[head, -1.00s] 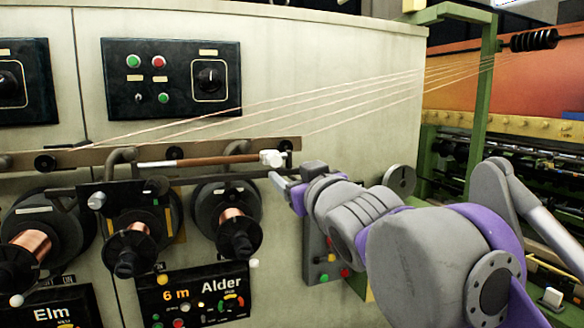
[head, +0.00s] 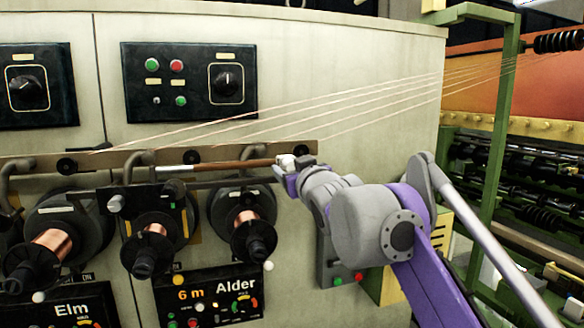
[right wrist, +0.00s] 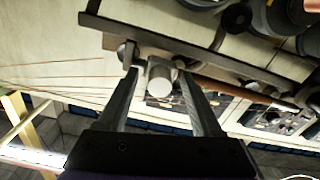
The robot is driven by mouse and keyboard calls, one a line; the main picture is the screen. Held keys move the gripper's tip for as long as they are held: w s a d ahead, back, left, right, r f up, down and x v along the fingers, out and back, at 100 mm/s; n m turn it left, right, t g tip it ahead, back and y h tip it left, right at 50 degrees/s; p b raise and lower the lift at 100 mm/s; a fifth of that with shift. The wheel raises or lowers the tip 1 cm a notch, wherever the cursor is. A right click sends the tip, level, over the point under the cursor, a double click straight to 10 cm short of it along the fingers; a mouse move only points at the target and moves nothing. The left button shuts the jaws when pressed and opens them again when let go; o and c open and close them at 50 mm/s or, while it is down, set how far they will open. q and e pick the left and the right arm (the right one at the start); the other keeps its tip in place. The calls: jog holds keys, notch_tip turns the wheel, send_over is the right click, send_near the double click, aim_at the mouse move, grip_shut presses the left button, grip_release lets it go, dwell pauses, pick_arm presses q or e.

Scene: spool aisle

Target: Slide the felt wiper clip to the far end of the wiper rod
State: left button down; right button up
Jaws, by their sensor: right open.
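The wiper rod (head: 235,165) is a thin reddish-brown rod lying level along the front of the machine, with a pale section at its left. The whitish felt wiper clip (head: 286,161) sits at the rod's right end. My right gripper (head: 294,168) is at the clip, partly covering it in the head view. In the right wrist view, the open fingers stand on either side of the clip (right wrist: 160,80), which shows as a pale cylinder. The rod (right wrist: 235,91) runs off to the right there. I cannot tell whether the fingers touch the clip. My left gripper is not in view.
Copper spools (head: 253,228) hang below the rod, beside curved dark brackets. A long brown rail (head: 225,153) runs just behind it. Several thin wires (head: 370,98) slant above. A panel marked Alder (head: 210,295) is below. A green post (head: 497,150) stands at right.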

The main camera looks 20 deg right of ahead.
grip_shut()
dwell(1.3)
